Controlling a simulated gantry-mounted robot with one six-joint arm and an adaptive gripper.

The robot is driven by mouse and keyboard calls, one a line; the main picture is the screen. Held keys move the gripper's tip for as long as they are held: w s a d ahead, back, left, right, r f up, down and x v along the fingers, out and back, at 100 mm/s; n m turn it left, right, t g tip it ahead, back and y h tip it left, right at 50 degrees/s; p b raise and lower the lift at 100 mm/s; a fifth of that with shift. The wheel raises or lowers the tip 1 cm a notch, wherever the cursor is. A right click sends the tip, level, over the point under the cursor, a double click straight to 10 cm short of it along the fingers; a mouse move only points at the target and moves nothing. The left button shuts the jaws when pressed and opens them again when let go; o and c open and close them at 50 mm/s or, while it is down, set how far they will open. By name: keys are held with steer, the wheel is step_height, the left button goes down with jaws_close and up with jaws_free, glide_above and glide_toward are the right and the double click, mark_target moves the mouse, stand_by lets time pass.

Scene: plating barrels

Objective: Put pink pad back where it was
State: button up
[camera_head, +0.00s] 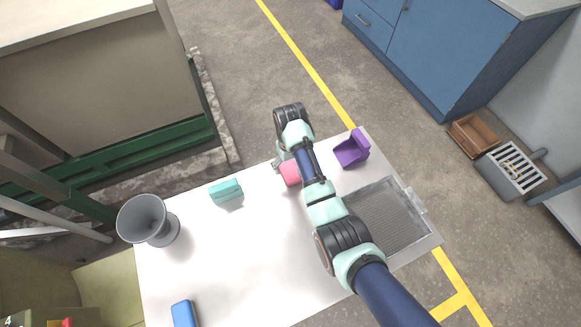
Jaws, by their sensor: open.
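The pink pad (290,174) shows on the white table (225,262), near its far edge, and is partly hidden behind my arm. My gripper (278,163) is just beyond the pad, largely hidden by the arm's last joints. Its jaws are open, and I cannot tell whether they touch the pad or surround it.
A teal block (226,191) and a grey funnel-shaped cup (150,221) stand on the left. A blue block (184,314) lies near the front. A purple scoop-like holder (352,149) and a grey mesh tray (390,218) are right of my arm. The table's middle is clear.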

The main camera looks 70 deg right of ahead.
mark_target(290, 170)
step_height(290, 170, up, 8)
steer(key=p, duration=0.2)
steer(key=shift+w+f, duration=0.1)
steer(key=w+a+r+n+t+h, duration=0.1)
steer(key=w+a+r+n+t, duration=0.1)
steer(key=w+a, duration=0.35)
steer(key=w+a+r+n+t+h, duration=0.1)
steer(key=w+a+r+t, duration=0.15)
steer(key=a, duration=0.65)
steer(key=w+a+r+n+t, duration=0.2)
steer(key=w+a, duration=0.3)
steer(key=a, duration=0.3)
steer(key=s+a+r+n+t+y, duration=0.1)
steer(key=s+a+r+n+t, duration=0.1)
steer(key=a+r, duration=0.4)
steer(key=s+a+r+n+t+y, duration=0.1)
steer(key=a+r, duration=0.5)
steer(key=a, duration=0.6)
steer(key=s+n+t, duration=0.1)
steer(key=s+t, duration=0.1)
steer(key=t, duration=0.1)
steer(key=shift+a+r, duration=0.3)
steer(key=shift+s, duration=0.1)
